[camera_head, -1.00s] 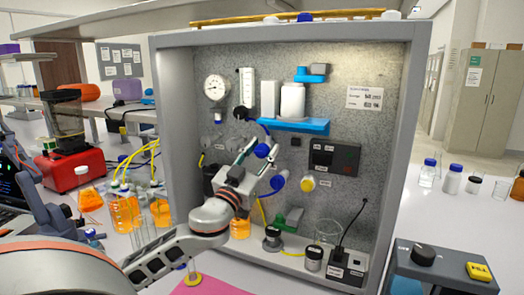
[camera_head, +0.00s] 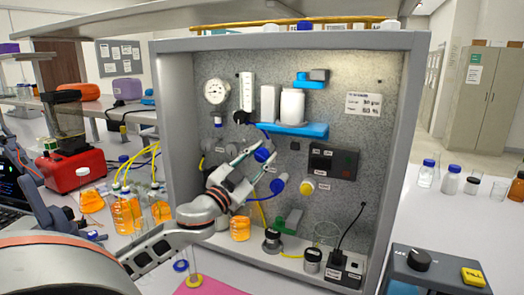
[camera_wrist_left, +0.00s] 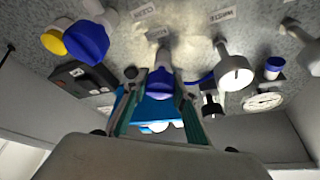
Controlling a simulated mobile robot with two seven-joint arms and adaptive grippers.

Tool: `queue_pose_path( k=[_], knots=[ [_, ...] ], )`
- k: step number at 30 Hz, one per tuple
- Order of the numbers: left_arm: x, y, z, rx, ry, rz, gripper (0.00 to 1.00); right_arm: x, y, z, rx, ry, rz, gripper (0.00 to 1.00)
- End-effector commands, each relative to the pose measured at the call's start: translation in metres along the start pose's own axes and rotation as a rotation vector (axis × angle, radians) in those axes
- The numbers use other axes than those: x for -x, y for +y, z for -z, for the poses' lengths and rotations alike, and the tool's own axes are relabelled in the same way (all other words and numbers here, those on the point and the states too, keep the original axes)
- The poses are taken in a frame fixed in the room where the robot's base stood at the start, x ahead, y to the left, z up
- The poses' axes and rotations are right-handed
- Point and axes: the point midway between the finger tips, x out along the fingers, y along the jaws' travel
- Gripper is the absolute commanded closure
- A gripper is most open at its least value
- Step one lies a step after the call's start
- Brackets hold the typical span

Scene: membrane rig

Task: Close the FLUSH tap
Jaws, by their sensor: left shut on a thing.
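My left gripper (camera_head: 263,152) reaches into the grey rig from the left. It is shut on a blue tap handle (camera_head: 261,156) on the speckled back panel. In the left wrist view the blue tap handle (camera_wrist_left: 160,81) sits between the two fingers of the gripper (camera_wrist_left: 160,88), with a pale stem behind it. The label by this handle is washed out, so I cannot read whether it says FLUSH. Another blue tap handle (camera_head: 278,186) is just below and right of the gripper; it also shows in the left wrist view (camera_wrist_left: 87,41). My right gripper is not in view.
A blue shelf (camera_head: 300,130) with white containers juts out above right of the gripper. A yellow knob (camera_head: 307,186) and a dark switch box (camera_head: 334,160) are to the right.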

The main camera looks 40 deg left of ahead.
Motion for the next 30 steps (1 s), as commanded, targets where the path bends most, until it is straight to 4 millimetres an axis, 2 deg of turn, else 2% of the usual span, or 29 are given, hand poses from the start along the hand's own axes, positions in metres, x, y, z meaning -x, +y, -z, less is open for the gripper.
queue_pose_path(
  k=[6,30],
  knots=[
    [-0.0003,0.0000,0.0007,-0.195,0.001,-0.083,0.95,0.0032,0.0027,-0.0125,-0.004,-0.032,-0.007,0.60],
    [0.0004,0.0031,-0.0008,-0.866,0.001,-0.362,0.95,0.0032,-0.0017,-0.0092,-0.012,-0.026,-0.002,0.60]
  ],
)
